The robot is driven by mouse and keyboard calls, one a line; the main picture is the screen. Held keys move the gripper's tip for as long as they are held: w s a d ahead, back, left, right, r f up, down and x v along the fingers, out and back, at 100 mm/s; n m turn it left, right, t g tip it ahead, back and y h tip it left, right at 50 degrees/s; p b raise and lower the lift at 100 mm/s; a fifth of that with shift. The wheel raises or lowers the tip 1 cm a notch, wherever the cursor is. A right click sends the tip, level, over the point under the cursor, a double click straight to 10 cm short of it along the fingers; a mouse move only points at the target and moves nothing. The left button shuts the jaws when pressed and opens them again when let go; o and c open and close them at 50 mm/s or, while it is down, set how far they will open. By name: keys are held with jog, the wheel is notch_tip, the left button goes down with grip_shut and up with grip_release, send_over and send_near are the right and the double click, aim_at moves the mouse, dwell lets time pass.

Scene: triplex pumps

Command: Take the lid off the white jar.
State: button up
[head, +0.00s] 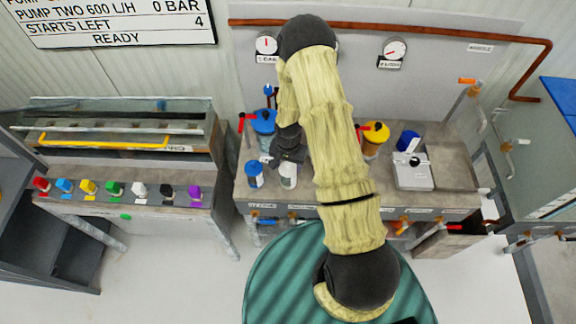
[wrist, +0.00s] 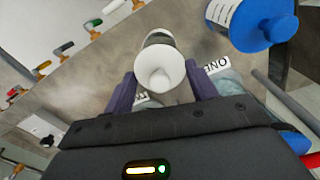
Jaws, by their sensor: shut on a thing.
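The white jar (head: 288,178) stands on the bench in the head view, just under my gripper (head: 284,161). In the wrist view, its white lid (wrist: 159,62) with a rounded knob is between the two dark fingers of my gripper (wrist: 161,86), which is shut on it. Part of the jar body (wrist: 157,36) shows beyond the lid. The lid appears to be at the jar's mouth; I cannot tell whether there is a gap. In the head view, my gripper largely hides the lid.
A blue-lidded jar (head: 254,174) stands close on the left; its lid also shows in the wrist view (wrist: 268,20). A blue-topped pump (head: 264,121) is behind, and a yellow-topped one (head: 375,134) is to the right. A sink (head: 412,175) is farther right.

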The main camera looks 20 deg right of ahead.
aim_at(288, 163)
notch_tip(288, 163, up, 10)
jog(key=b, duration=0.3)
jog(key=shift+f, duration=0.15)
dwell(0.6)
jog(key=w+f+n+b, duration=0.2)
jog(key=w+f+n, duration=0.2)
jog(key=f+n, duration=0.1)
jog(key=shift+w+n, duration=0.2)
jog(key=shift+n, duration=0.6)
jog(key=shift+a+f, duration=0.1)
